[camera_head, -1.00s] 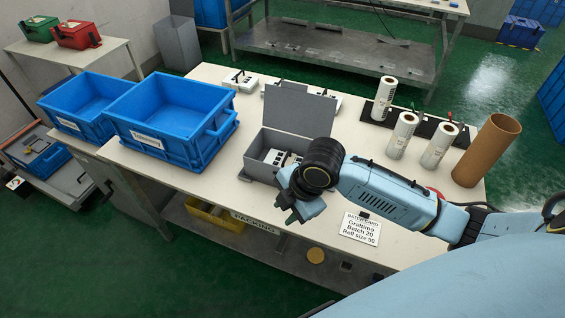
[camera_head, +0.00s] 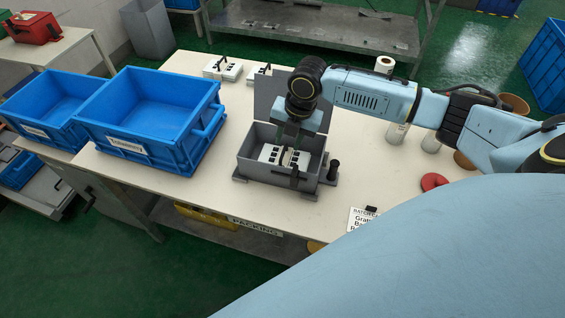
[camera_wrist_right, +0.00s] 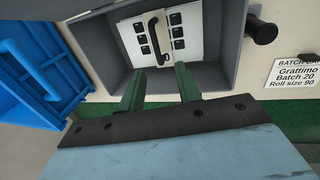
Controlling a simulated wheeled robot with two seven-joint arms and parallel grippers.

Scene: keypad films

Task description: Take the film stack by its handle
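The film stack (camera_head: 269,154) is white with black keys and lies inside the grey box (camera_head: 255,172). In the right wrist view the film stack (camera_wrist_right: 178,45) shows its black handle (camera_wrist_right: 152,38) standing along its middle, between two columns of keys. My right gripper (camera_head: 291,143) points down over the box in the head view and partly covers the stack. In the right wrist view its two green fingers (camera_wrist_right: 160,70) are apart with nothing between them. Their tips are just short of the handle's near end in the picture. My left gripper is not in view.
The box's raised lid (camera_head: 267,92) stands behind my gripper. A black post (camera_head: 333,170) stands at the box's right side. Blue crates (camera_head: 150,122) are to the left. A red disc (camera_head: 434,182) and a batch card (camera_head: 361,219) lie to the right. White rolls stand behind my arm.

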